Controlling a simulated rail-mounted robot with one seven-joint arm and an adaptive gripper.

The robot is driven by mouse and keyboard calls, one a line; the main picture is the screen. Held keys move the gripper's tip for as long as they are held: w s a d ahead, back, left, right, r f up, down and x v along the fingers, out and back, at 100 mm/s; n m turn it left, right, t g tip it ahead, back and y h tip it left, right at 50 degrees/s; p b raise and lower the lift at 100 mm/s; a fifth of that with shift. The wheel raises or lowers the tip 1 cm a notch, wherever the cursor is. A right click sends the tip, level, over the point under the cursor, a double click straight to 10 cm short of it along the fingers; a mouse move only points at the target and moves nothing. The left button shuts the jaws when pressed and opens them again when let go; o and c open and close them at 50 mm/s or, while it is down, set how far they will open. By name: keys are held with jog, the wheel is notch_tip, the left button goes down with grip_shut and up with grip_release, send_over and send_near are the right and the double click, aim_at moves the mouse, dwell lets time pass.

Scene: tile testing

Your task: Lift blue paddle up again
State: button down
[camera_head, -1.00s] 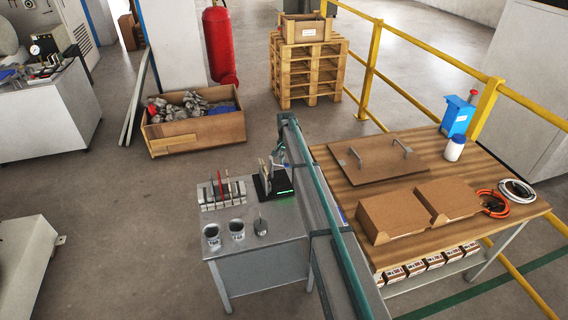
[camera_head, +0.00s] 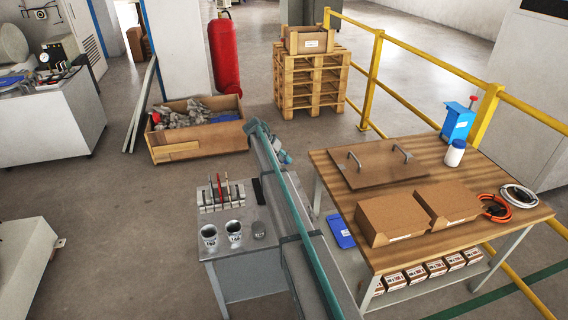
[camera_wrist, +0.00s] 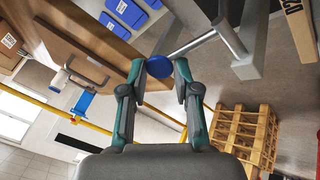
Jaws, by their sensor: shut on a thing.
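In the wrist view, my gripper (camera_wrist: 161,69) has its two teal fingers closed in from both sides on a round blue piece (camera_wrist: 159,67), which I take to be the blue paddle.
Several metal cups (camera_head: 209,236) stand along the grey table's front, before a rack (camera_head: 221,195) of tools. Yellow railing (camera_head: 370,80) runs behind.

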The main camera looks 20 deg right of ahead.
jog(key=shift+s+a, duration=0.15)
jog(key=shift+s, duration=0.05)
dwell(0.3)
jog(key=c, duration=0.9)
grip_release()
jog(key=shift+o, duration=0.2)
jog(key=shift+w, duration=0.1)
jog(key=v, duration=1.2)
jog(key=shift+a, duration=0.15)
